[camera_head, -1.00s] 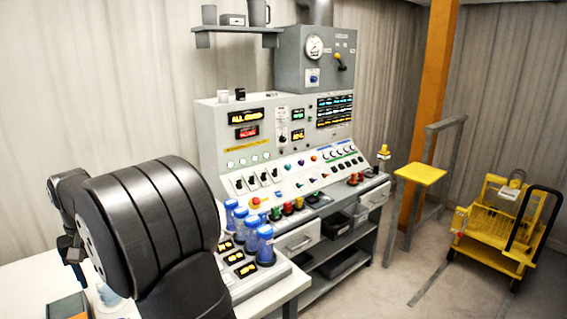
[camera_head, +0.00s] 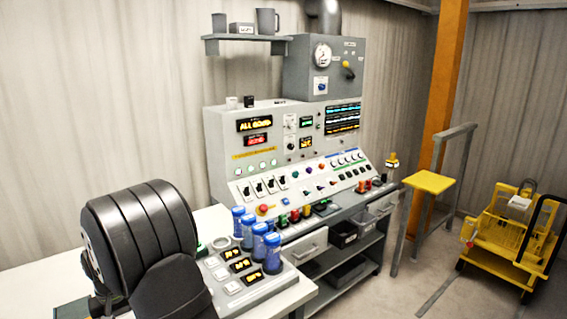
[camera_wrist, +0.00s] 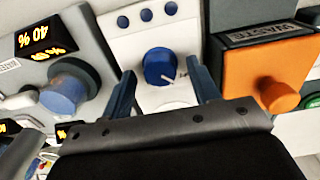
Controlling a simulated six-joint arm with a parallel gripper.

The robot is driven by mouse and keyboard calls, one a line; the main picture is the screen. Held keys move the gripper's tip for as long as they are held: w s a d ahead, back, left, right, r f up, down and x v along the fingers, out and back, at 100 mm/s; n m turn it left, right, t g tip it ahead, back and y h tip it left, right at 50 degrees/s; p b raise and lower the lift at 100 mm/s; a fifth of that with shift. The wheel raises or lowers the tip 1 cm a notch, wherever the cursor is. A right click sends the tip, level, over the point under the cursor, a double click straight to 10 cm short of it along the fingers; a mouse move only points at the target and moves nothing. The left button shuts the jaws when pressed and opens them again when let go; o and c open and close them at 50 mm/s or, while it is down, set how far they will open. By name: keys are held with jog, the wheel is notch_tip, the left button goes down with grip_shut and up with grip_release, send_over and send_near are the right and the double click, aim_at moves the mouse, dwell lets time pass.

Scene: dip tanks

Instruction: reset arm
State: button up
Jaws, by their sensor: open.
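My gripper (camera_wrist: 161,70) shows in the wrist view with its two dark blue fingers spread apart and nothing held between them. A blue knob (camera_wrist: 159,65) with a white pointer line, on a white panel, appears in the gap between the fingers; I cannot tell how far beyond the fingertips it is. In the head view my dark arm fills the lower left, and the gripper itself is hidden there.
In the wrist view, an orange box (camera_wrist: 262,68) marked WASTE is at right and a grey unit (camera_wrist: 85,38) with a blue knob at left. In the head view, blue-capped cylinders (camera_head: 272,254) stand beside the control console (camera_head: 225,145). A yellow cart (camera_head: 510,240) is at right.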

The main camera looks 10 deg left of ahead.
dwell(0.4)
notch_tip(320, 180, up, 18)
jog(key=f, duration=0.1)
notch_tip(320, 180, down, 17)
jog(key=shift+f, duration=0.1)
jog(key=shift+m, duration=0.3)
jog(key=m, duration=1.1)
jog(key=shift+r+m, duration=0.3)
jog(key=shift+r, duration=1.1)
jog(key=shift+f, duration=0.15)
